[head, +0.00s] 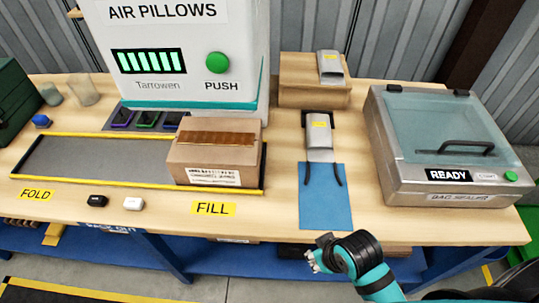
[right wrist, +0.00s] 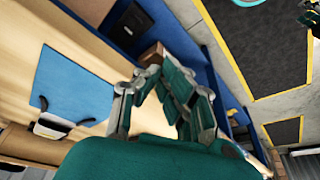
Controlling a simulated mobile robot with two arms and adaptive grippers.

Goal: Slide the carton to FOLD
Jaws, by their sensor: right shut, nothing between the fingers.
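The brown cardboard carton (head: 215,155) sits at the right end of the grey, yellow-edged track (head: 90,160), behind the yellow FILL label (head: 214,209). A darker brown strip runs across its top and a white label is on its front. The yellow FOLD label (head: 36,195) is in front of the track's left end. My right gripper (head: 318,258) is shut and empty in front of the table edge, right of the carton and apart from it. Its fingers also show in the right wrist view (right wrist: 162,85).
The air pillow machine (head: 185,60) stands behind the carton. A blue mat (head: 326,200) and the bag sealer (head: 450,150) are to the right. The track left of the carton is clear.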

